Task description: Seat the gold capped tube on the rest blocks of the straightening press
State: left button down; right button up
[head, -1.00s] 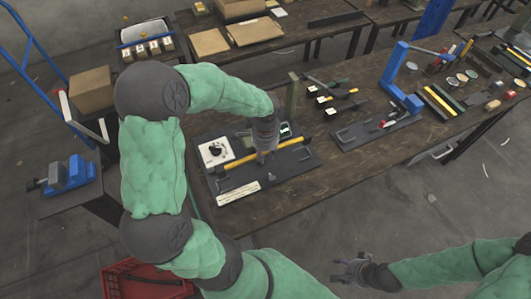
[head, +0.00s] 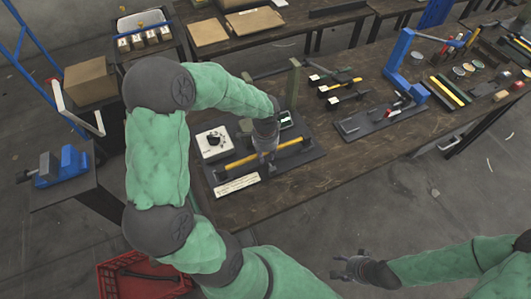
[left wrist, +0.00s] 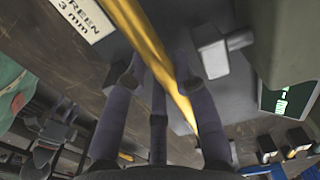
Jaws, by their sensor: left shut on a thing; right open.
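The gold tube (head: 240,161) lies lengthwise above the dark base plate of the straightening press (head: 312,152). My left gripper (head: 268,153) comes down from above and is shut on the tube near its middle. In the left wrist view the tube (left wrist: 150,45) runs between the fingers (left wrist: 160,90). A grey block (left wrist: 211,55) stands beside the tube there, visibly apart from it in the picture. Whether the tube touches any rest block cannot be told. The tube's end caps are too small to make out. My right gripper (head: 352,268) is open and empty, in front of the bench.
A green post (head: 293,85) rises behind the tube. A white dial panel (head: 211,142) and a label card (head: 236,185) flank the plate on the left. A blue press (head: 398,60) stands further right. Bare bench top lies in front of the plate.

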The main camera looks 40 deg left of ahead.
aim_at(266, 154)
pick_arm(q)
jog(key=shift+f+b, duration=0.45)
jog(key=shift+f, duration=0.2)
dwell(0.6)
jog(key=c, duration=0.9)
grip_release()
jog(key=shift+r, duration=0.1)
jog(key=shift+w+a+r, duration=0.1)
jog(key=shift+w+r, duration=0.05)
jog(key=shift+r, duration=0.35)
jog(key=r, duration=1)
jog(key=shift+s+d+r, duration=0.2)
jog(key=shift+r, duration=0.2)
